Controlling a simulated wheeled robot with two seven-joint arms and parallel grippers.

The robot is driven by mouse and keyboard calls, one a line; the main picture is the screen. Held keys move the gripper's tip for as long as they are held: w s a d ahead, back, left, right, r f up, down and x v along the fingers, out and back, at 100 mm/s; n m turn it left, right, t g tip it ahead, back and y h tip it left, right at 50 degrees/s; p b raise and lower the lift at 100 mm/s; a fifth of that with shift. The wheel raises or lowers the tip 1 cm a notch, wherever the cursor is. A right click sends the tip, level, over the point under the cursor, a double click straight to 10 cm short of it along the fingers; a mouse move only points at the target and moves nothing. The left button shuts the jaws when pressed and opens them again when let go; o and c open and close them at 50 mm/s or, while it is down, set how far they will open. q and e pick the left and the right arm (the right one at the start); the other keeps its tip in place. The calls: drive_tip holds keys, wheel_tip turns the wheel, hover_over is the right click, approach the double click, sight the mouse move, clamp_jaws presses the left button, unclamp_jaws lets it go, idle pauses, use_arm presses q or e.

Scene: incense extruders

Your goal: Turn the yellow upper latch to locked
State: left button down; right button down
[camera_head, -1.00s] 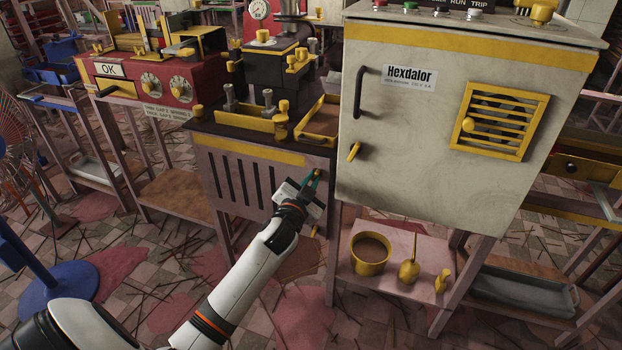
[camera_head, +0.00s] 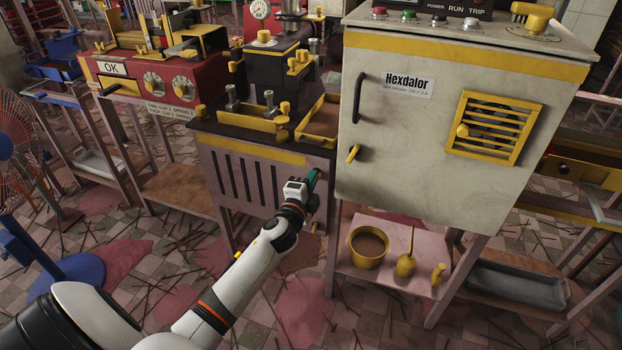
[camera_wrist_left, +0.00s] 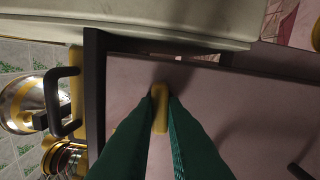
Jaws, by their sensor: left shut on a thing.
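The yellow upper latch (camera_wrist_left: 160,108) shows in the left wrist view as a short bar on the pink cabinet panel (camera_wrist_left: 235,110). My left gripper (camera_wrist_left: 160,100) has its green fingers shut on it, one on each side. In the head view my left gripper (camera_head: 314,180) is at the upper right of the slotted pink cabinet front (camera_head: 290,175), and the latch is largely hidden behind the fingers. A small yellow lower latch (camera_head: 314,227) shows below. My right gripper is out of view.
The large grey Hexdalor cabinet (camera_head: 430,155), with its own yellow latch (camera_head: 353,153) and dark handle (camera_head: 358,97), stands close to the right of my gripper. A shelf below (camera_head: 390,285) holds a yellow pot (camera_head: 367,262). A yellow-edged tray (camera_head: 320,120) sits above.

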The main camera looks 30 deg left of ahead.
use_arm(q)
drive_tip(key=shift+m, duration=0.8)
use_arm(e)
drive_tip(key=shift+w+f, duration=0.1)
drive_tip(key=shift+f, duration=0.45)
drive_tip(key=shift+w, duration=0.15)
use_arm(q)
drive_tip(key=c, duration=1.5)
unclamp_jaws()
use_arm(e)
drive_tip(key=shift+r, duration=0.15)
